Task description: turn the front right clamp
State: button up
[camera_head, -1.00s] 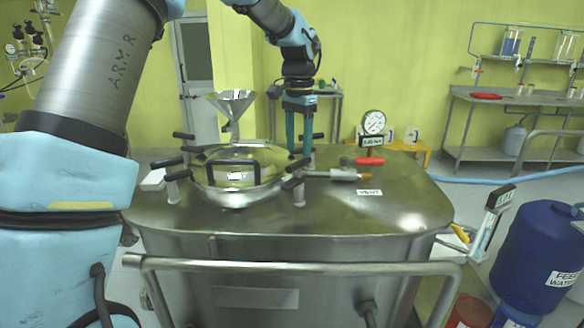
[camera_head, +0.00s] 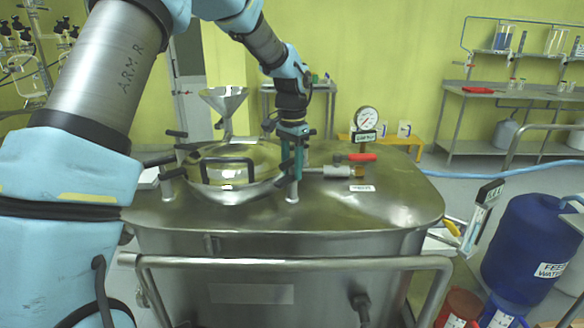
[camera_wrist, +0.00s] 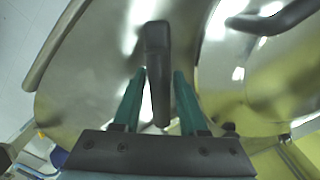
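The front right clamp (camera_head: 292,192) stands at the right front edge of the round lid (camera_head: 215,188) on the steel vessel. Its post shows in the head view, while my gripper covers most of its black handle. My gripper (camera_head: 295,176) points down over this clamp, its teal fingers on either side of it. In the wrist view, the black handle (camera_wrist: 158,65) lies between the fingertips of my gripper (camera_wrist: 160,76). The fingers are apart, with narrow gaps visible beside the handle. I cannot tell whether a fingertip touches it.
A black lid handle (camera_head: 228,164) rises left of my gripper. A valve with a red handle (camera_head: 362,157) and a pressure gauge (camera_head: 366,120) stand to the right and behind. A steel funnel (camera_head: 224,98) is at the back. The vessel top at the right front is clear.

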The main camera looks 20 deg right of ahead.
grip_shut()
jog(key=shift+r+m, duration=0.1)
jog(key=shift+m, duration=0.2)
jog(key=m+p, duration=0.2)
jog(key=m, duration=0.1)
jog(key=shift+m+p, duration=0.4)
jog(key=m+p, duration=0.2)
jog(key=m, duration=0.2)
jog(key=m+p, duration=0.3)
jog(key=m, duration=0.2)
jog(key=shift+m+p, duration=1.15)
jog(key=shift+m, duration=1.05)
jog(key=shift+o, duration=1.6)
grip_release()
